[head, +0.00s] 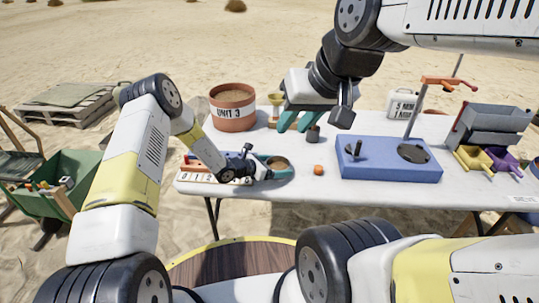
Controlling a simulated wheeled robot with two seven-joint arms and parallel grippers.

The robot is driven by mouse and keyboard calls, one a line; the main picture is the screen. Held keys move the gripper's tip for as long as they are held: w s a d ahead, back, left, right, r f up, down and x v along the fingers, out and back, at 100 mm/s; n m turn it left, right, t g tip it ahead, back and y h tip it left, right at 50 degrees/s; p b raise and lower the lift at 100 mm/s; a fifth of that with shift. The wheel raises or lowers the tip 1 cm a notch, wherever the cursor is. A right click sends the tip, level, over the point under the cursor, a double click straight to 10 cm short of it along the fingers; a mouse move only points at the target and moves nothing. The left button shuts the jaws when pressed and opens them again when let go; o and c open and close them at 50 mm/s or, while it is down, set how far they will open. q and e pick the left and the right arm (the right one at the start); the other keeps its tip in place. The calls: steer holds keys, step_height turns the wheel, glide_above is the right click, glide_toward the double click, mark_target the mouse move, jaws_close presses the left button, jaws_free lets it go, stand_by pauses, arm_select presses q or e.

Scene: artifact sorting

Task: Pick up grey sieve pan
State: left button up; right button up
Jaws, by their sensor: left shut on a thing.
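My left gripper (270,167) is low over the table's front left, with its teal fingers closed around a small round, brown-topped container (279,163). The fingers hide most of its sides. My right gripper (297,119) hangs farther back, teal fingers apart, with nothing visible between them. A small dark cup (313,134) stands just right of and below its fingertips. Grey rectangular pans (490,122) stand at the table's right, above yellow and purple trays (475,158). I cannot tell for certain which item is the grey sieve pan.
A blue block (388,172) with a dark disc and metal post stands right of centre. A terracotta pot (232,107) of soil, a numbered strip (200,178) and an orange ball (319,170) are on the white table (330,195). A green cart (70,165) stands left.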

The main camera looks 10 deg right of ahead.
arm_select(q)
steer(key=shift+r, duration=0.1)
steer(key=shift+r, duration=0.45)
steer(key=r, duration=0.2)
steer(key=shift+s+a+r, duration=0.25)
steer(key=shift+s+r, duration=0.05)
steer(key=shift+s, duration=0.1)
steer(key=s+a+r, duration=0.1)
steer(key=s+a, duration=0.6)
steer(key=s, duration=0.6)
steer(key=shift+a+r, duration=0.2)
steer(key=shift+a, duration=0.1)
